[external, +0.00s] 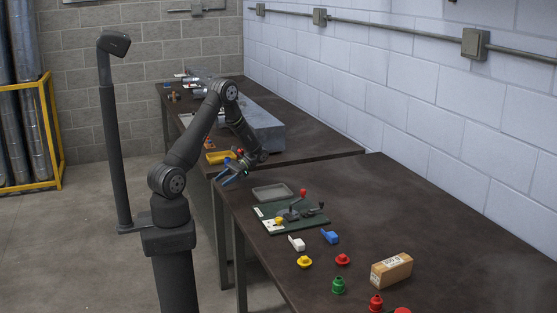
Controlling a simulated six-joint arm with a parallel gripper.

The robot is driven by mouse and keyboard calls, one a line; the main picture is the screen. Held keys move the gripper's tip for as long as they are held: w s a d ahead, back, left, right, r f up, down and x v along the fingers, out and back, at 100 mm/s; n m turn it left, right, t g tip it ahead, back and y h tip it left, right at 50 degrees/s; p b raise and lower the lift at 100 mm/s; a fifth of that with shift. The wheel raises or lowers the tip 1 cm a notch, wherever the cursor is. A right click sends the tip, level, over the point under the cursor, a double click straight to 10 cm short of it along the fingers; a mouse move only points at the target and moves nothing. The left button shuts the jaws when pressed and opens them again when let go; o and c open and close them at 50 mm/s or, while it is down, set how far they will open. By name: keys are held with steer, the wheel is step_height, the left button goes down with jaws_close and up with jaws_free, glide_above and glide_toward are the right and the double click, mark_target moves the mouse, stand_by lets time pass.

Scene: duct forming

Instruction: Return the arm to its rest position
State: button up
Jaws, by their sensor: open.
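My arm (186,150) rises from its dark column in the left middle of the external view. It bends at a high elbow and comes down to the right. My gripper (228,180) is at the low end, above the near left corner of the front table (395,218). It is open, and I see nothing between its fingers. Its small size in the picture hides finer detail.
A green board (268,224) with a red-knobbed lever and a grey tray (272,192) lie near the gripper. Several colored parts and a cardboard box (391,270) lie farther right. The back table (310,147) holds a grey metal duct (262,128) and a yellow bin (219,157). A dark post (112,140) stands left.

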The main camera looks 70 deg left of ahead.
steer(key=shift+w+d+n+t+h, duration=0.15)
steer(key=shift+d+n+t+h, duration=0.15)
steer(key=shift+d+n+h, duration=0.45)
steer(key=shift+o, duration=0.5)
steer(key=shift+d+m+y, duration=0.15)
steer(key=shift+m+y, duration=0.1)
